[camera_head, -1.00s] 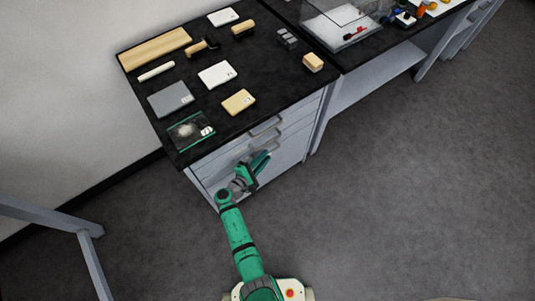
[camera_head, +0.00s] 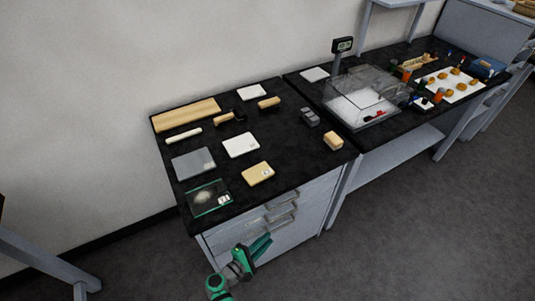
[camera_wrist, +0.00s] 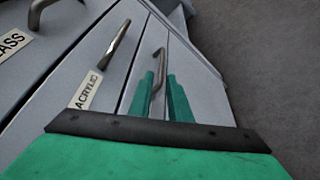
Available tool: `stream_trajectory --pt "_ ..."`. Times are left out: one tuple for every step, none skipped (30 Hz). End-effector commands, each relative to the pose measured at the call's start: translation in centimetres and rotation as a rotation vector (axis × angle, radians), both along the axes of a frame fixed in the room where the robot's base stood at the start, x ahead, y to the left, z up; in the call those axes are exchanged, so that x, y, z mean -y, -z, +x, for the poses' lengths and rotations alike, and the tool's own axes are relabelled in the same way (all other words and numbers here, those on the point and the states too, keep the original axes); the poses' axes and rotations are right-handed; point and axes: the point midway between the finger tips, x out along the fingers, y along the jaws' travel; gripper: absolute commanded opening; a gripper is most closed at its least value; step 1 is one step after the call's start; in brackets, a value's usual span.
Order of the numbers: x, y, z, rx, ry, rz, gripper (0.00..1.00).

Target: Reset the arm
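My gripper (camera_head: 263,244) is in front of the grey drawer cabinet (camera_head: 310,210), low and left of its visible drawer handles (camera_head: 284,218). In the wrist view, the two green fingers (camera_wrist: 163,97) stand apart with a narrow gap. A metal drawer handle (camera_wrist: 157,72) lines up with that gap; I cannot tell whether it is between the fingers or beyond them. Nothing else is seen in the gripper. My arm is bent at the bottom of the head view, and most of it is out of frame.
The black cabinet top (camera_head: 290,165) holds wooden pieces, flat plates and a glass piece (camera_head: 208,197). A label reading ACRYLIC (camera_wrist: 86,91) is on a drawer front. A table with a clear box (camera_head: 362,97) adjoins at right. The floor (camera_head: 440,220) at right is clear.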

Motion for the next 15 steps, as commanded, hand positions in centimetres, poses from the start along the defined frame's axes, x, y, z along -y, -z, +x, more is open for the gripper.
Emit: stream_trajectory --pt "0.2 0.0 0.0 0.000 0.002 0.000 0.17" --pt "0.2 0.0 0.0 0.000 0.004 0.000 0.17" --pt "0.2 0.0 0.0 0.000 0.003 0.001 0.17" --pt "0.2 0.1 -0.1 -0.001 0.002 0.003 0.17" --pt "0.3 0.2 -0.2 -0.003 0.002 0.007 0.17" --pt "0.4 0.5 -0.5 -0.007 -0.001 0.018 0.17" --pt "0.6 0.8 -0.9 -0.012 -0.005 0.033 0.17" --pt "0.9 1.3 -1.4 -0.020 -0.006 0.051 0.17" --pt "1.3 2.0 -2.2 -0.029 -0.010 0.083 0.17" --pt "1.6 2.6 -3.0 -0.038 -0.012 0.112 0.17" --pt "2.1 3.2 -3.8 -0.048 -0.015 0.147 0.17" --pt "2.6 4.1 -5.1 -0.059 -0.018 0.199 0.17" --pt "2.9 4.7 -6.1 -0.068 -0.021 0.242 0.17" --pt "3.2 5.3 -7.2 -0.075 -0.023 0.287 0.17" --pt "3.5 5.9 -8.6 -0.082 -0.026 0.347 0.17"
